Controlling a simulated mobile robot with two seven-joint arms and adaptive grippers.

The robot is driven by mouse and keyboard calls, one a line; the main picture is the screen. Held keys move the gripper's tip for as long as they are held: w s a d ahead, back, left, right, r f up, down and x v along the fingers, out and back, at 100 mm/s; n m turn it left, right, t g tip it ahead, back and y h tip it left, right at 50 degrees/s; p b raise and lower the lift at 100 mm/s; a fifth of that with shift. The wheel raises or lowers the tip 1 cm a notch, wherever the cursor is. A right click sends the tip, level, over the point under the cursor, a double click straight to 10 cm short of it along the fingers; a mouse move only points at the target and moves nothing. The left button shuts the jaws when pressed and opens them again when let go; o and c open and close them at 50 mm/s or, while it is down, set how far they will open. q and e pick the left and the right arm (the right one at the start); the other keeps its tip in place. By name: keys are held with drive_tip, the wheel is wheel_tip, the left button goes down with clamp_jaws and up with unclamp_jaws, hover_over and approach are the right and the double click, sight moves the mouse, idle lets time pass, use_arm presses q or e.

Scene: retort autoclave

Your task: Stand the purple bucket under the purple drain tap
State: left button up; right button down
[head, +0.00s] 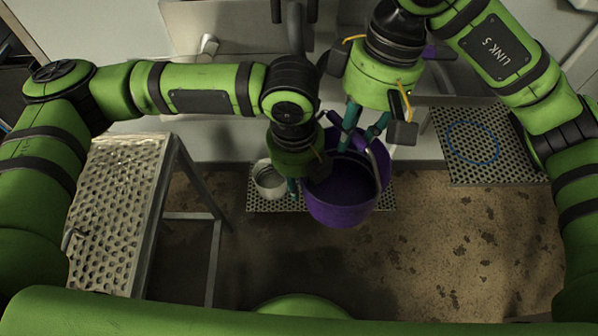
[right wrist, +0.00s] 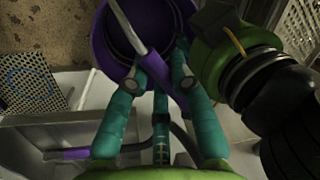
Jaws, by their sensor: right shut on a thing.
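The purple bucket (head: 343,208) is in the middle of the head view, its dark inside facing up; it also shows at the top of the right wrist view (right wrist: 106,58). My right gripper (head: 365,135) is above it, its teal fingers shut on the bucket's handle (right wrist: 150,66). My left gripper (head: 292,186) points down at the bucket's left side; its fingers are mostly hidden, and I cannot tell if they touch the bucket. A purple part (head: 430,52), perhaps the drain tap, is partly hidden behind my right arm; a purple bar (right wrist: 70,154) shows in the right wrist view.
A small pale bucket (head: 268,181) stands left of the purple one, by a perforated floor plate (head: 258,206). Another perforated plate (head: 470,174) at right carries a blue ring (head: 473,160). A perforated metal table (head: 115,200) stands at left. The front floor is clear.

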use_arm(q)
clamp_jaws()
use_arm(e)
drive_tip(key=c, duration=1)
unclamp_jaws()
drive_tip(key=shift+r, duration=0.1)
